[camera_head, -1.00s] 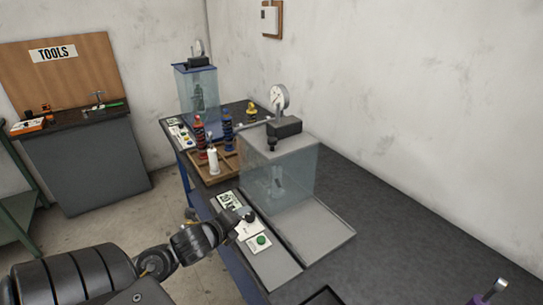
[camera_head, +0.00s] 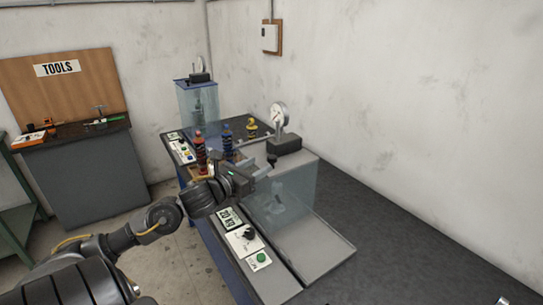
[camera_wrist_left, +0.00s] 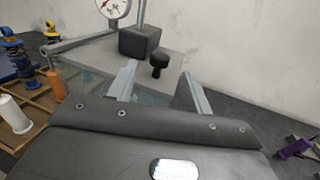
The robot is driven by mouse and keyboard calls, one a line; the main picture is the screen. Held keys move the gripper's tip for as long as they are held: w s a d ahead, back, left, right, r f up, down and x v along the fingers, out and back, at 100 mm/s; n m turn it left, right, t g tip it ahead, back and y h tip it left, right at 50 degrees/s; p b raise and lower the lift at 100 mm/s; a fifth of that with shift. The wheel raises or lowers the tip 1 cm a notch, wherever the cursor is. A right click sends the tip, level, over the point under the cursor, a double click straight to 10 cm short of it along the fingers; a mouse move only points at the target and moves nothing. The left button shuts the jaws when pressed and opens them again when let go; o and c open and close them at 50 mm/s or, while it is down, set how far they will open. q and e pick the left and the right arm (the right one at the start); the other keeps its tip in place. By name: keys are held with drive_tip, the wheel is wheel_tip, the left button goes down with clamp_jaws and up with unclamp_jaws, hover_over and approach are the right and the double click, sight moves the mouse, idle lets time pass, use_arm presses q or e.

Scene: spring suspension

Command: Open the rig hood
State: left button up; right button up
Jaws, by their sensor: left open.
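The rig hood (camera_head: 305,190) is a clear box with a grey top, standing on the grey rig base (camera_head: 318,250) on the bench. A dark block with a small black knob (camera_head: 272,160) sits at its top; the knob also shows in the left wrist view (camera_wrist_left: 158,62). My left gripper (camera_head: 270,170) is at the near left upper edge of the hood. In the left wrist view its two grey fingers (camera_wrist_left: 160,90) are apart, with the knob beyond and between them, and nothing is held. My right gripper is not in view.
A dial gauge (camera_head: 279,115) stands above the hood. A control panel (camera_head: 245,240) lies in front of the hood. A second, blue-framed rig (camera_head: 198,105) stands further back.

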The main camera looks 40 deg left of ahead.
sight(268, 159)
use_arm(q)
drive_tip(key=w+p, duration=0.2)
drive_tip(key=w, duration=0.3)
drive_tip(key=shift+w+r, duration=0.2)
drive_tip(key=shift+w+d+f, duration=0.1)
drive_tip(key=shift+w+f, duration=0.1)
drive_tip(key=shift+w, duration=0.6)
clamp_jaws()
